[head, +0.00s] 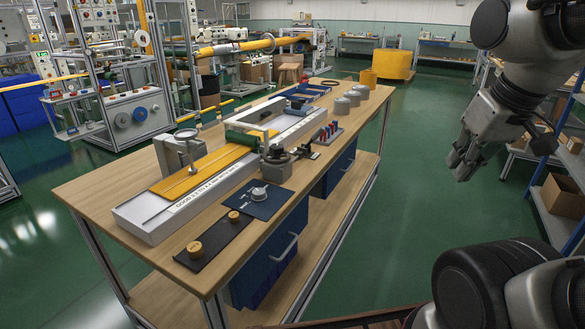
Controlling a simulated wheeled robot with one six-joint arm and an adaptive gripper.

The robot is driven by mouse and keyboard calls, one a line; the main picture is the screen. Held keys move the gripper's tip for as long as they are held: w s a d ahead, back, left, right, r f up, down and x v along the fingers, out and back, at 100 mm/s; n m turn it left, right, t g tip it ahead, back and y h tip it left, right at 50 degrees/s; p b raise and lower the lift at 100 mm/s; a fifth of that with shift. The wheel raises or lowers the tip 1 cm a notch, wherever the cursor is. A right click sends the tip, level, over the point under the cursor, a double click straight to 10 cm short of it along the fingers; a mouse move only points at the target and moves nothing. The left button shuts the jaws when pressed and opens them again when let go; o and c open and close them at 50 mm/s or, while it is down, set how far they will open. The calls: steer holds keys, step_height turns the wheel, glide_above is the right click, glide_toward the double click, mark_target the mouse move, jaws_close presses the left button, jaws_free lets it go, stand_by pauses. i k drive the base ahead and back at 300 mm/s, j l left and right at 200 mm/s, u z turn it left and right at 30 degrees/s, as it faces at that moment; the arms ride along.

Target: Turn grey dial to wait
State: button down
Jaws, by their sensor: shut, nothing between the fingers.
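The grey dial (259,192) sits on a dark blue panel (268,208) near the front right edge of the workbench. Small white marks on the panel beside the dial are too small to read. Which mark the dial points at cannot be told. My gripper (461,168) hangs at the right of the head view, to the right of the bench and well apart from the dial. It is shut and empty.
Blue drawers (262,270) hang beneath. A shelf rack stands at right. Green floor lies clear between.

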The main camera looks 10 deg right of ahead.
mark_target(258, 195)
steer(key=i+l+u, duration=0.1)
steer(key=i+l, duration=0.45)
steer(key=l, duration=0.2)
steer(key=i+l+u, duration=0.15)
steer(key=i+l, duration=0.15)
